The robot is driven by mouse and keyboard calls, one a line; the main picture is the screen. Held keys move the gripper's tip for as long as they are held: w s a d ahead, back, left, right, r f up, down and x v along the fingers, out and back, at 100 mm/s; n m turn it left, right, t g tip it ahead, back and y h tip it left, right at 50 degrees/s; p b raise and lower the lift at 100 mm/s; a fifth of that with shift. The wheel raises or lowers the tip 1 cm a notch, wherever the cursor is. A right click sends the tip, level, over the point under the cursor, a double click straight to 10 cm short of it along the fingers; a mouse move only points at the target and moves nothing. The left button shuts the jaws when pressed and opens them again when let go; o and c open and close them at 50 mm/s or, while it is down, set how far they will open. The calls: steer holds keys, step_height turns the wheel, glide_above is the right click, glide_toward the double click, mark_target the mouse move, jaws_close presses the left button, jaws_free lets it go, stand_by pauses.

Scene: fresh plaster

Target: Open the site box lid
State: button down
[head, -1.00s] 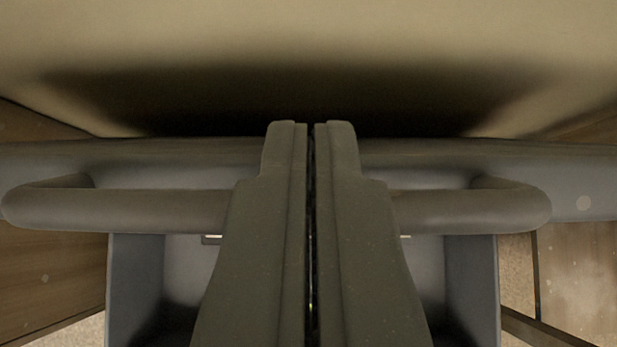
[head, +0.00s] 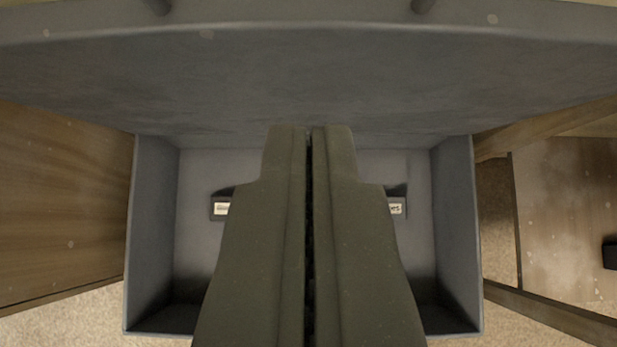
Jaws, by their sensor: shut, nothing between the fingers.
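The grey site box (head: 457,235) is below my gripper, and I see down into its open inside. Its lid (head: 310,75) stands raised along the far side and fills the upper part of the view. Two stubs of the lid's handle (head: 423,5) show at the top edge; the rest of the handle is out of view. My gripper (head: 310,130) is shut and empty, over the middle of the box. Its fingertips overlap the lower part of the lid; I cannot tell whether they touch it.
Dark items with white labels (head: 221,208) lie inside the box, partly hidden by my fingers. A brown wooden surface (head: 60,205) is at the left, and wooden framing (head: 560,310) at the right. A small black object (head: 610,255) is at the far right edge.

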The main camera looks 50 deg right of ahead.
steer(key=s+a+r+n+t+y, duration=0.2)
steer(key=a+r+n+t+y, duration=0.2)
steer(key=a+r, duration=2.2)
step_height(320, 180, up, 4)
steer(key=n+t, duration=0.2)
steer(key=t, duration=0.1)
steer(key=shift+s+a+f+n, duration=0.15)
steer(key=shift+a+f+n, duration=0.1)
steer(key=shift+n, duration=0.15)
steer(key=c, duration=1.8)
jaws_free()
steer(key=s+a+r+y, duration=0.1)
steer(key=s+a+r, duration=0.1)
steer(key=s+a+r+n+t+y, duration=0.1)
steer(key=s+a+r, duration=0.1)
steer(key=r, duration=0.1)
steer(key=s+a+r+n+y, duration=0.1)
steer(key=a+r, duration=0.1)
steer(key=r, duration=0.1)
steer(key=shift+s+a+t, duration=0.2)
steer(key=shift+s+t, duration=0.2)
steer(key=o, duration=0.3)
steer(key=shift+s+a, duration=0.1)
steer(key=shift+o, duration=0.2)
